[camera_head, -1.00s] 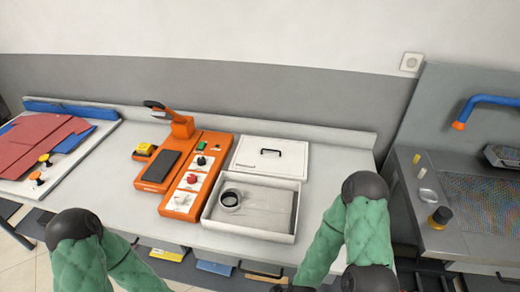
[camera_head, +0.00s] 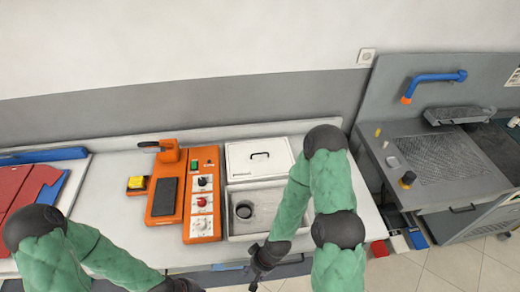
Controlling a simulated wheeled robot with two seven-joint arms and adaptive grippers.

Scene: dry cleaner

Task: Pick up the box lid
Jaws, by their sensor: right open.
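The box lid (camera_head: 240,164) is a white rectangular panel with a black handle (camera_head: 260,155) on top. It lies at the back of the counter, behind the open white box (camera_head: 236,190). A dark round ring (camera_head: 243,210) sits inside the box. My right forearm hides the right part of the box. My right gripper (camera_head: 255,280) is open and empty, pointing down at the counter's front edge, in front of the box and well away from the lid. My left arm reaches to the bottom edge, and its gripper fingers are out of view.
An orange machine (camera_head: 164,197) with knobs and a dark pad stands left of the box. A yellow-topped button box (camera_head: 137,184) is beside it. Red cloths (camera_head: 25,185) lie at far left. A sink unit with a blue tap (camera_head: 435,77) is at right.

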